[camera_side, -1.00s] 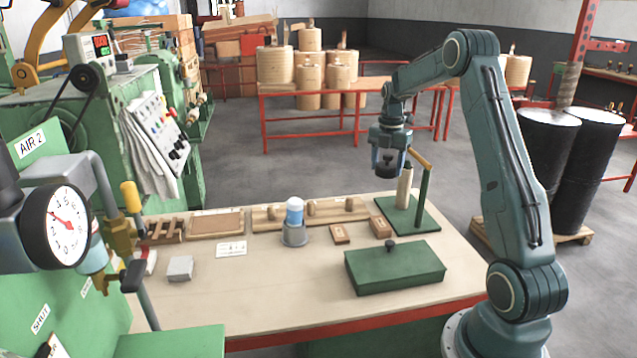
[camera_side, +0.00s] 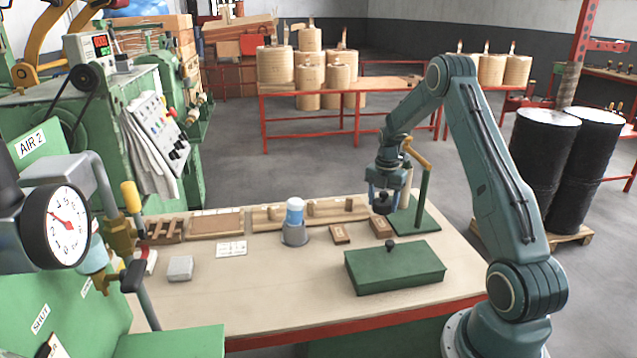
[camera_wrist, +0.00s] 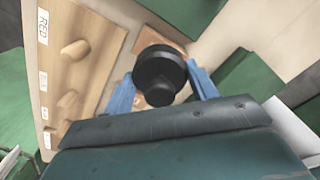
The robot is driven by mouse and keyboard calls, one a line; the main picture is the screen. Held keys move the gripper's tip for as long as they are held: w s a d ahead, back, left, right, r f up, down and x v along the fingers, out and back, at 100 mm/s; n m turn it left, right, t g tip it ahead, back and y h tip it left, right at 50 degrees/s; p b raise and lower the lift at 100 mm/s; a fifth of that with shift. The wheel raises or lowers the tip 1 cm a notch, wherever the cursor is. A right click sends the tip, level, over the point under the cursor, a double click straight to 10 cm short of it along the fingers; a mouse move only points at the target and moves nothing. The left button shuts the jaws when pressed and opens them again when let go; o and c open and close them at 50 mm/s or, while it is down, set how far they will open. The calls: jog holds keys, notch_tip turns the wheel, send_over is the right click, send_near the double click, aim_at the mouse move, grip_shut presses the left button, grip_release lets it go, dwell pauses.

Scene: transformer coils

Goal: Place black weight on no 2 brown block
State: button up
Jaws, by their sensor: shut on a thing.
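My gripper (camera_side: 384,196) is shut on the black weight (camera_side: 383,205) and holds it in the air near the green stand. In the wrist view, the round black weight (camera_wrist: 160,68) sits between the blue fingers of my gripper (camera_wrist: 163,88). Two small brown blocks lie on the bench: a left brown block (camera_side: 340,234) and a right brown block (camera_side: 381,228). The weight hangs above the right one, with a gap in the side view. In the wrist view, a brown block (camera_wrist: 152,36) shows partly behind the weight. I cannot read numbers on the blocks.
A green box (camera_side: 395,270) with a black knob stands in front of the blocks. A green stand (camera_side: 424,200) rises behind them. A wooden peg board (camera_side: 268,219) lies along the back edge.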

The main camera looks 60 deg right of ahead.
aim_at(382, 212)
jog(key=shift+f, duration=0.1)
jog(key=shift+f, duration=2)
jog(key=shift+f, duration=0.15)
jog(key=o, duration=1.5)
notch_tip(382, 212, up, 12)
jog(key=shift+r, duration=0.15)
